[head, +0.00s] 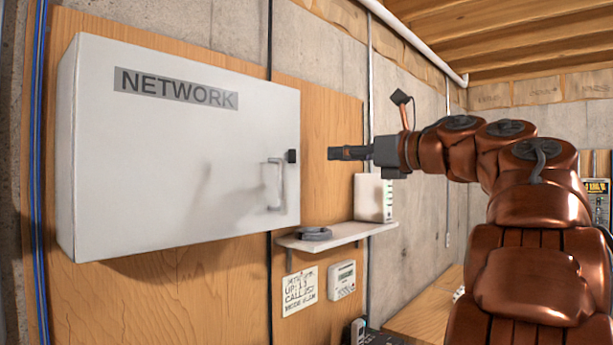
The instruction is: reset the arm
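My arm comes in from the lower right in the head view, bends at the top and points left. My gripper (338,153) is at its end, in front of the wooden backing board, a little right of the white NETWORK cabinet (170,150). It is apart from the cabinet's handle (278,185) and seems to touch nothing. The fingers show from the side as one dark bar, so I cannot tell whether they are open or shut. No object shows in them. The cabinet door looks shut.
A small shelf (340,234) below my gripper bears a white box (373,198) and a grey coil (314,234). A paper note (300,291) and a small meter (342,280) hang below. A wooden surface (425,310) lies at the lower right. Blue cables (38,180) run along the left.

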